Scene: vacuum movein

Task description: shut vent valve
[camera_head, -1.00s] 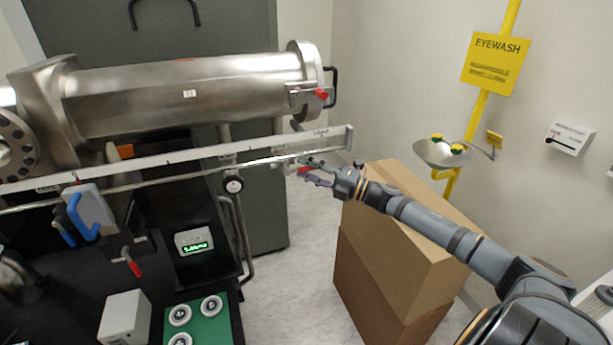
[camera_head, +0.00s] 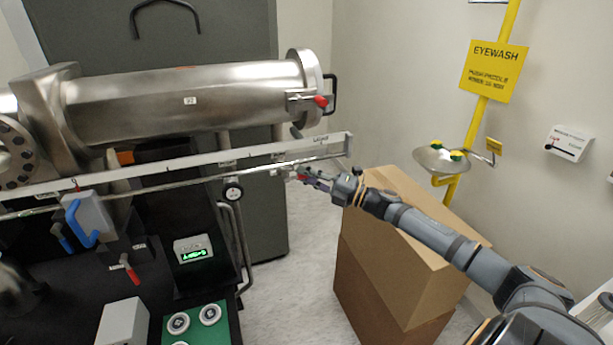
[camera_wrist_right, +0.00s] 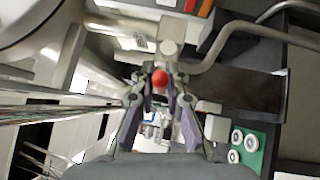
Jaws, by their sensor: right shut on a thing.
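My right gripper (camera_head: 304,176) is at the right end of the long rail below the steel chamber. It is shut on a small red knob (camera_wrist_right: 160,80), which shows between its fingertips in the right wrist view. I take this knob to be the vent valve's handle; the valve body is mostly hidden behind the fingers. The right gripper also shows in the right wrist view (camera_wrist_right: 160,92), with its two fingers on either side of the knob. My left gripper is not in view.
The steel chamber (camera_head: 190,95) has a red-tipped door clamp (camera_head: 320,101) above the gripper. The long rail (camera_head: 180,172) runs left. Cardboard boxes (camera_head: 400,255) stand below my right arm. An eyewash basin (camera_head: 440,160) is at the right. Floor shows between the bench and boxes.

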